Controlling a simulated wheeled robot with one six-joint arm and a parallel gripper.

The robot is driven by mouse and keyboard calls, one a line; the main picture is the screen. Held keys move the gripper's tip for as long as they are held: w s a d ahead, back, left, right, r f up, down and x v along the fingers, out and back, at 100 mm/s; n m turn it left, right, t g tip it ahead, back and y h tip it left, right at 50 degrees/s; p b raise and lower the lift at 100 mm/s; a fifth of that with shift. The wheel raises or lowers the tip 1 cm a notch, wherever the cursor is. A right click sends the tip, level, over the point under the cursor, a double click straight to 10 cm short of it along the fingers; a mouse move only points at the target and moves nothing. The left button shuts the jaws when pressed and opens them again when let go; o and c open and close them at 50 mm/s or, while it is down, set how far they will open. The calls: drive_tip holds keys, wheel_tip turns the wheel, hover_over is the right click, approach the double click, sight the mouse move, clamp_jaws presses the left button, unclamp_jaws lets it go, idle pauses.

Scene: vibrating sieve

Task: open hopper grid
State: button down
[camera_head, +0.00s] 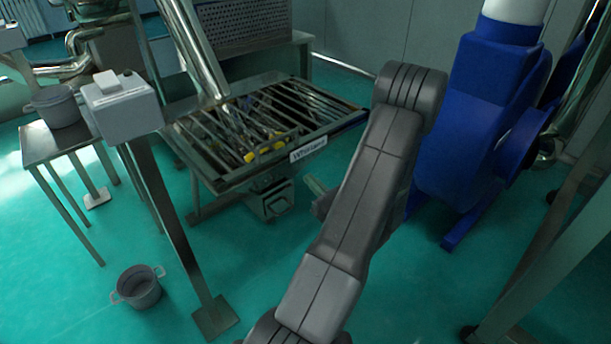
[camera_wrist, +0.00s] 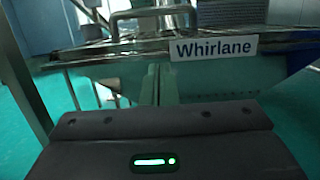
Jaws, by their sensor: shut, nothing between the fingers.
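The hopper grid (camera_head: 262,112), a frame of dark metal bars, lies flat over the hopper of the sieve. A white label reading Whirlane (camera_head: 308,148) is on its front edge, and the label also fills the upper right of the wrist view (camera_wrist: 214,48). A bent metal handle (camera_wrist: 152,13) stands above the edge, left of the label in the wrist view. My gripper (camera_wrist: 160,85) is shut and empty, low in front of this edge and apart from the handle. In the head view my arm partly hides the gripper.
A blue machine (camera_head: 480,120) stands close to the right of my arm. A grey control box (camera_head: 121,103) on a post stands left of the sieve. A pot (camera_head: 139,287) is on the green floor, another (camera_head: 55,105) on a small table (camera_head: 50,142). Yellow pieces (camera_head: 264,151) show at the grid.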

sight(287, 150)
drive_tip(key=b+x, duration=0.1)
drive_tip(key=x, duration=0.7)
drive_tip(key=shift+w+a+b, duration=0.25)
drive_tip(key=shift+a+b, duration=0.05)
drive_tip(key=shift+a, duration=0.05)
drive_tip(key=shift+w+a+r, duration=0.15)
drive_tip(key=shift+w+r, duration=0.1)
drive_tip(key=shift+r, duration=0.3)
drive_tip(key=shift+w+a+r, duration=0.1)
drive_tip(key=shift+w+r, duration=0.15)
drive_tip(key=shift+r, duration=0.3)
drive_tip(key=shift+w+a+r, duration=0.25)
drive_tip(key=shift+w+r, duration=0.15)
drive_tip(key=shift+r, duration=0.3)
